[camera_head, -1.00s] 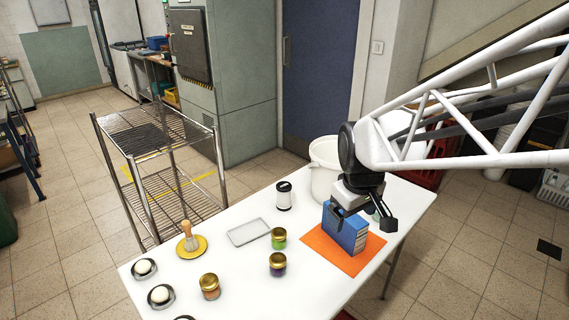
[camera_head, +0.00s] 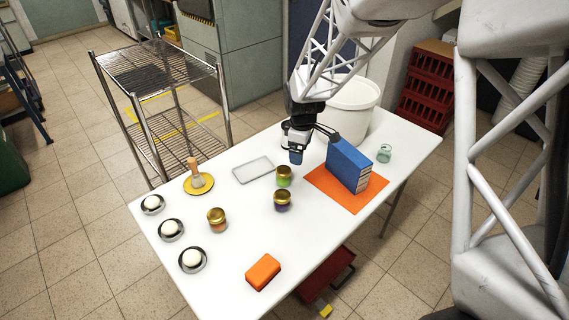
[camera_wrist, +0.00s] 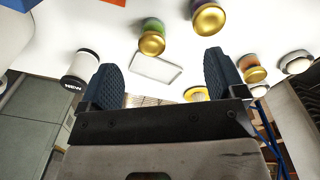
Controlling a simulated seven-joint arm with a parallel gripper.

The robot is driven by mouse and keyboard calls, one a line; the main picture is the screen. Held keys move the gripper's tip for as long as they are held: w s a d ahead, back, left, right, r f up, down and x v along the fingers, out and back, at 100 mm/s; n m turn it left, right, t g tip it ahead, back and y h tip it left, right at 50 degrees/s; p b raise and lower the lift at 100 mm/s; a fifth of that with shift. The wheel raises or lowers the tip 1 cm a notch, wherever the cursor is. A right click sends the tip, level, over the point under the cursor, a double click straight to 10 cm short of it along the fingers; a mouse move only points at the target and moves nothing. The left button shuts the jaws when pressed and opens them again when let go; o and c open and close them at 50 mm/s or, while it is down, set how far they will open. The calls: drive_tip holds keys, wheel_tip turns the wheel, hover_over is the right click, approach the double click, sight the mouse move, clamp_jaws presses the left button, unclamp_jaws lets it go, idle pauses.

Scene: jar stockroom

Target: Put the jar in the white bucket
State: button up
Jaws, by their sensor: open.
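The white bucket (camera_head: 352,108) stands at the back right of the white table. Three gold-lidded jars stand mid-table: a green one (camera_head: 284,177), a purple one (camera_head: 282,201) and an orange one (camera_head: 217,220). A small clear greenish glass jar (camera_head: 384,153) stands right of the blue box. My gripper (camera_head: 311,146) is open and empty above the table, in front of the bucket. In the wrist view, the green jar (camera_wrist: 152,38), purple jar (camera_wrist: 208,18) and orange jar (camera_wrist: 252,68) show beyond the open fingers (camera_wrist: 164,82). Nothing is between the fingers.
A blue box (camera_head: 346,166) stands on an orange mat (camera_head: 318,181), right of my gripper. A black-lidded canister (camera_wrist: 80,68) shows in the wrist view.

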sight(283, 170)
drive_tip(key=w+a+f+n, duration=0.1)
drive_tip(key=f, duration=0.2)
drive_tip(key=w+a+f+n, duration=0.1)
drive_tip(key=w+a+f, duration=0.1)
drive_tip(key=f, duration=0.1)
drive_tip(key=w+a+f+n, duration=0.1)
drive_tip(key=w+a+f, duration=0.1)
drive_tip(key=f, duration=0.1)
drive_tip(key=shift+a+f, duration=0.2)
drive_tip(key=shift+f, duration=0.15)
drive_tip(key=shift+f, duration=1.3)
drive_tip(key=shift+f, duration=0.1)
drive_tip(key=shift+w+f, duration=0.15)
drive_tip(key=shift+f, duration=2.35)
drive_tip(key=c, duration=1.2)
